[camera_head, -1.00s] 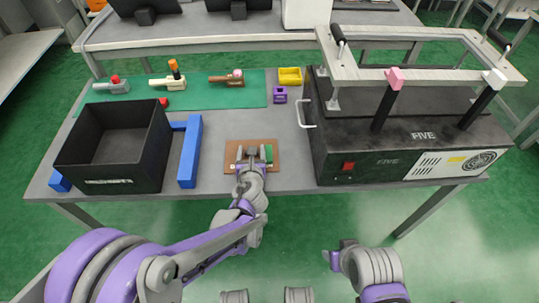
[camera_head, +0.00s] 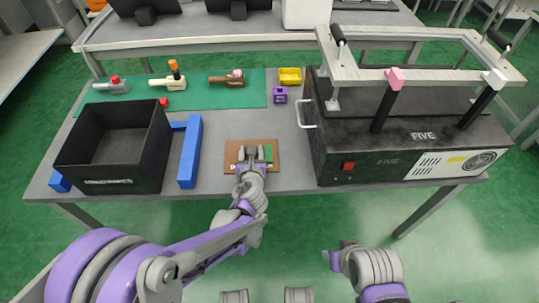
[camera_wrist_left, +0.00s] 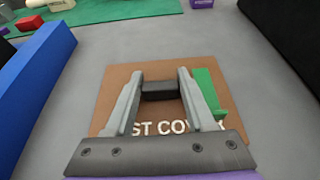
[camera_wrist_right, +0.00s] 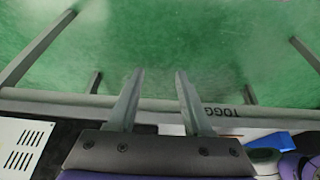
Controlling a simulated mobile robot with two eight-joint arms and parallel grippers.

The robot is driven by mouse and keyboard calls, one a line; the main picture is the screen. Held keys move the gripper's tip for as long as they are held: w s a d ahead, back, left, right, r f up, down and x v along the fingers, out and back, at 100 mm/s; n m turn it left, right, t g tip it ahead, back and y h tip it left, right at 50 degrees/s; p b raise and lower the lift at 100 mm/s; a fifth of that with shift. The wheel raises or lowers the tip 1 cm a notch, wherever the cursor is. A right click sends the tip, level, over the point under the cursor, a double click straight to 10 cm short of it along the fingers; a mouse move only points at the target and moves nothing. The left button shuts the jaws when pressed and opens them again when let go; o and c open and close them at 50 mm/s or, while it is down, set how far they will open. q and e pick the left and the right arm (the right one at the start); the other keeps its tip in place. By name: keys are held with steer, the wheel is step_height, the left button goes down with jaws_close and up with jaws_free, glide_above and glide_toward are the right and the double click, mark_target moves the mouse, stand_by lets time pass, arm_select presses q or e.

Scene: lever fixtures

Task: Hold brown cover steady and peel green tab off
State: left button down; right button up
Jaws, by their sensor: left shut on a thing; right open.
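The brown cover (camera_head: 230,156) lies flat on the grey table near its front edge, and it fills the middle of the left wrist view (camera_wrist_left: 112,82). White lettering on it is partly hidden by my fingers. A black block (camera_wrist_left: 158,90) stands on the cover. My left gripper (camera_head: 252,151) is shut on this block, one finger on each side. The green tab (camera_wrist_left: 208,92) lies along the cover's right side, just right of my right finger; it also shows in the head view (camera_head: 269,153). My right gripper (camera_head: 334,257) is open and empty, in front of the table, away from the cover.
A black bin (camera_head: 112,185) and a blue bar (camera_head: 190,150) stand left of the cover. A black machine (camera_head: 345,145) with a lever frame stands close on the right. Behind are a purple part (camera_head: 280,95), a yellow tray (camera_head: 290,74) and a green mat (camera_head: 210,98).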

stand_by(0.3)
steer(key=shift+c, duration=0.7)
step_height(320, 180, up, 12)
steer(key=n+g, duration=0.4)
steer(key=n, duration=1.4)
glide_above(269, 161)
step_height(269, 161, down, 11)
steer(key=shift+f, duration=0.1)
